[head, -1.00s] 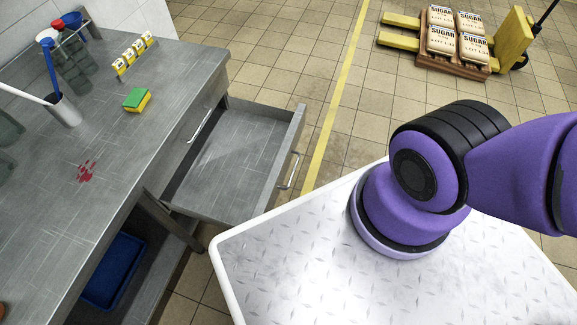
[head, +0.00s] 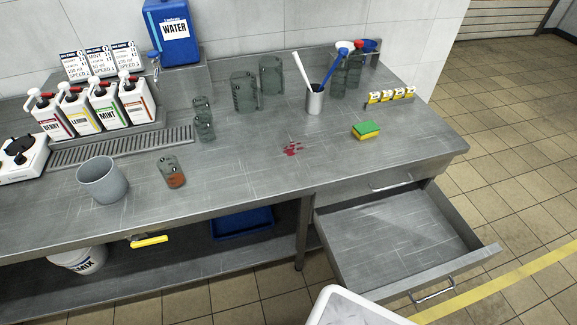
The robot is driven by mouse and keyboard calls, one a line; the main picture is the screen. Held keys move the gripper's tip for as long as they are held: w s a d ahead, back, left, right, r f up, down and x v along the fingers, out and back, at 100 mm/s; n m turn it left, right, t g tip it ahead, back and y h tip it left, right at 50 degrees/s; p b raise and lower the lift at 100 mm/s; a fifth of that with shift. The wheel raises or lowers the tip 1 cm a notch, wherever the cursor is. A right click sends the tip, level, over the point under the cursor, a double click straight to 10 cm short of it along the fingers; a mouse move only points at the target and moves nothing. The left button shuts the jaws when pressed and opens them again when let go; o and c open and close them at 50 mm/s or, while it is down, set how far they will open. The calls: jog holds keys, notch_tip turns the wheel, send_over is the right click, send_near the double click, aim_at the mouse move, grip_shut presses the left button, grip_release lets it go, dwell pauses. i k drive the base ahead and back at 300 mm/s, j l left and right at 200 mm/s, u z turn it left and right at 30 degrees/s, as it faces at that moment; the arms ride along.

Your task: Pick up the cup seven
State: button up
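Several see-through grey cups stand on the steel bench (head: 240,165) in the head view. One small cup (head: 171,168) near the front holds brown liquid at its bottom. Two other small cups (head: 205,128) stand behind it to the right, one behind the other. Larger clear vessels (head: 243,92) stand further back, with more beside the right wall end. A wider grey pot (head: 102,181) stands at the front left. Marks on the cups are too small to read, so I cannot tell which is cup seven. My gripper is out of view.
Syrup dispensers (head: 77,107), a water tank (head: 174,32) and a drip grate (head: 120,145) line the back left. A utensil holder (head: 314,101), sponge (head: 366,130) and red spill (head: 292,148) are to the right. An empty drawer (head: 400,232) juts out at the front right.

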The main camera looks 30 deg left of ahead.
aim_at(168, 166)
jog(key=u, duration=2.05)
jog(key=i+j, duration=0.3)
jog(key=j, duration=0.15)
jog(key=i+j, duration=0.35)
jog(key=j, duration=0.15)
jog(key=i+j+z, duration=0.1)
jog(key=i+j, duration=0.2)
jog(key=j, duration=0.15)
jog(key=i+j, duration=0.35)
jog(key=j, duration=0.15)
